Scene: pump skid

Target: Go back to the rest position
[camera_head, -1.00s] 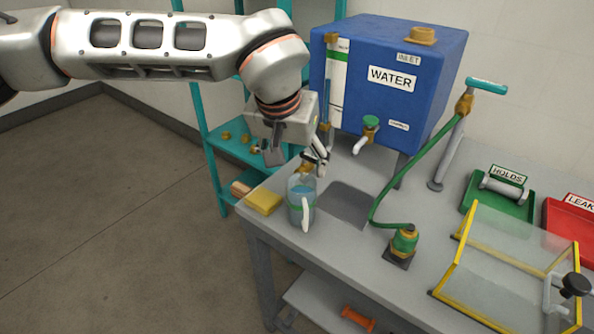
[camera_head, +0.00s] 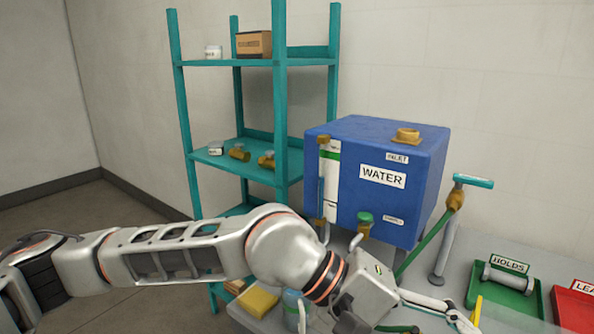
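My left arm comes in low from the left. My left gripper (camera_head: 425,316) is over the bench at the bottom edge, in front of the blue water tank (camera_head: 385,185), pointing right. Its fingers look spread, with nothing seen between them; the lower part is cut off. The clear jug (camera_head: 291,305) stands on the bench to the left of the gripper, partly hidden by my arm and apart from the gripper. My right gripper is not in view.
A teal shelf (camera_head: 281,100) with small fittings stands behind my arm. A yellow sponge (camera_head: 257,301) lies by the jug. A pipe with a teal handle (camera_head: 473,181) rises right of the tank. A green tray (camera_head: 512,292) and a red tray (camera_head: 577,310) sit at right.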

